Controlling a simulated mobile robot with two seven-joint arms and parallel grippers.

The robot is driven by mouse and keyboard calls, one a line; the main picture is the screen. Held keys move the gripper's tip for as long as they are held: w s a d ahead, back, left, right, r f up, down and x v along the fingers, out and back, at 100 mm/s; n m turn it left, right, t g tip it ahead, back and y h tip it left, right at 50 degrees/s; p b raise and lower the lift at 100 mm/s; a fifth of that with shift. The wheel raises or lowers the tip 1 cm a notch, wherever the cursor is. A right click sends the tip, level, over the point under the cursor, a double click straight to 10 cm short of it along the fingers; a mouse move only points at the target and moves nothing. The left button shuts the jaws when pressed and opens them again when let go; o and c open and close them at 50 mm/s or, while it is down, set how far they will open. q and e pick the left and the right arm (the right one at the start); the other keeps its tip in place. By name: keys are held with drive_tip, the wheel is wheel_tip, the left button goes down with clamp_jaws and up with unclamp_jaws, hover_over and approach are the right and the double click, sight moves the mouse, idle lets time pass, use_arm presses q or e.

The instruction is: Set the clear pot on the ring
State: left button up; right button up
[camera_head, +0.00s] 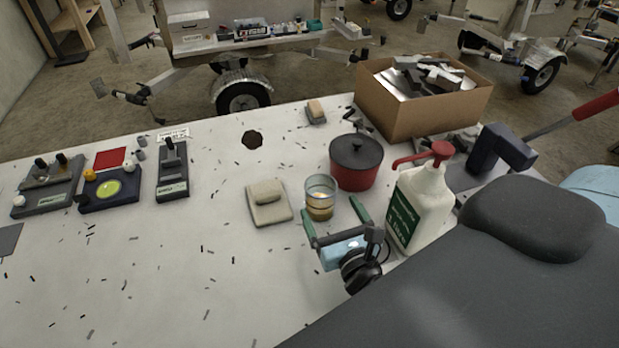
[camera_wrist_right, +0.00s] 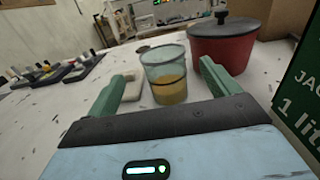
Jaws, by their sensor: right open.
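The clear pot (camera_head: 320,197) is a see-through cup with amber liquid in its lower part. It stands upright on the white table, and in the right wrist view the pot (camera_wrist_right: 166,76) shows between the fingers. My right gripper (camera_head: 335,218) is open, its two green fingers pointing at the pot. I cannot tell whether the fingertips overlap its sides; none is seen closed on it. A yellow-green round mark (camera_head: 107,190) on a dark blue device at the left is the most ring-like thing; I cannot tell that it is the ring. My left gripper is not in view.
A red lidded pot (camera_head: 356,171) stands behind and right of the clear pot. A white pump bottle (camera_head: 418,207) is close to my right gripper. A beige block (camera_head: 268,202) lies to the left. The table's middle left is clear apart from scattered dark bits.

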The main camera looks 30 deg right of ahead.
sight(327, 198)
drive_tip(key=shift+w+d, duration=0.1)
drive_tip(key=shift+r, duration=0.1)
drive_tip(key=shift+w+d+r, duration=0.15)
drive_tip(key=shift+w+d, duration=0.05)
drive_tip(key=shift+w, duration=0.5)
drive_tip(key=shift+w+d+p, duration=0.15)
drive_tip(key=shift+w+p, duration=0.2)
drive_tip(key=shift+w, duration=0.2)
drive_tip(key=x, duration=0.4)
drive_tip(key=shift+w+d+p, duration=0.1)
drive_tip(key=shift+p, duration=0.3)
drive_tip(key=shift+w+f, duration=0.2)
drive_tip(key=shift+w, duration=0.05)
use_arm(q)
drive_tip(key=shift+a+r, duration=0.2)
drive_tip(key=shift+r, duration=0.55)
use_arm(e)
drive_tip(key=shift+d, duration=0.1)
